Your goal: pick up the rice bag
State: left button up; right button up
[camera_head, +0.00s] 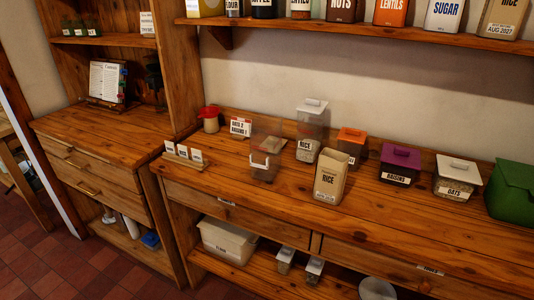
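A beige rice bag (330,178) with dark "RICE" lettering stands upright near the front edge of the wooden counter, right of centre. A clear canister (309,131) with a whitish lid and a "RICE" label stands behind it and to its left. Another beige package labelled "RICE" (503,17) is on the upper shelf at the far right, cut off by the top edge. Neither of my grippers is in view.
On the counter (235,188), a clear box with a white handle (265,165) is left of the bag. Orange-lidded (352,136), purple-lidded (401,158) and white-lidded (459,170) containers and a green box (512,192) stand to the right. The upper shelf (350,32) overhangs behind.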

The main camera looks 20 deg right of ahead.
aim_at(332, 168)
jog(key=i+j, duration=0.25)
jog(key=i, duration=0.15)
jog(key=i+j+z, duration=0.3)
jog(key=z, duration=0.15)
jog(key=i+j+z, duration=0.45)
